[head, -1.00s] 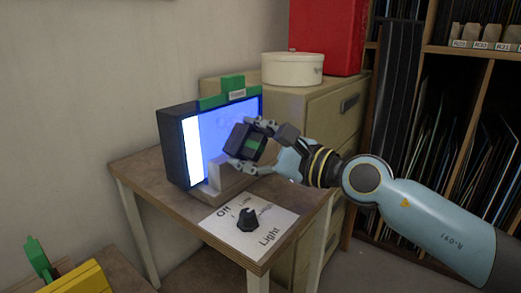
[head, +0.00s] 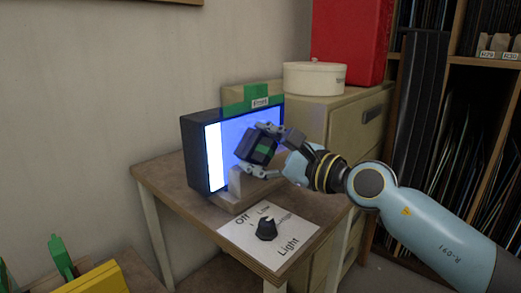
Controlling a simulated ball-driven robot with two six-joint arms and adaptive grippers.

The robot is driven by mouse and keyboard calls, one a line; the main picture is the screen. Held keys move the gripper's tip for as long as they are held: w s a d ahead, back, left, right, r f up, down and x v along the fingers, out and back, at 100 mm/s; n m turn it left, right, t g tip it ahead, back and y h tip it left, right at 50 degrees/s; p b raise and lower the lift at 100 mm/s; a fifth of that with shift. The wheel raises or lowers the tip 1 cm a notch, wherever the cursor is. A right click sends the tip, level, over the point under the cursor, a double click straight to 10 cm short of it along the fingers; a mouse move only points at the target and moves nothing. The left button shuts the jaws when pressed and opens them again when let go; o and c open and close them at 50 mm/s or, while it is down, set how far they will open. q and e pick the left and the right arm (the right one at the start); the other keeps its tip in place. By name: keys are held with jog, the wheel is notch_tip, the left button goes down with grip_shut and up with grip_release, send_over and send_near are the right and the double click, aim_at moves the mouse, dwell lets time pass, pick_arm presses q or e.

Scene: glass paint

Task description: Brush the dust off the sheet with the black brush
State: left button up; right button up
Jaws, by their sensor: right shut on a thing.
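The sheet (head: 237,132) stands upright against a black light box (head: 195,160) on a small wooden table, glowing blue with a bright white strip at its left. A green clip or tab (head: 245,96) sits at its top edge. My right gripper (head: 270,150) is shut on the black brush (head: 256,146), a dark block with a green patch, in front of the sheet. I cannot tell whether the brush touches the sheet. The gripper and brush hide part of the sheet's lower right. My left gripper is not in view.
A light panel with a black knob (head: 266,229) lies at the table's front. A grey support (head: 234,185) stands below the sheet. Behind is a cabinet (head: 338,128) with a white round box (head: 314,78) and a red box (head: 350,38). A yellow thing (head: 90,279) is lower left.

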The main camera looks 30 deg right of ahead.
jog(key=shift+x, duration=1)
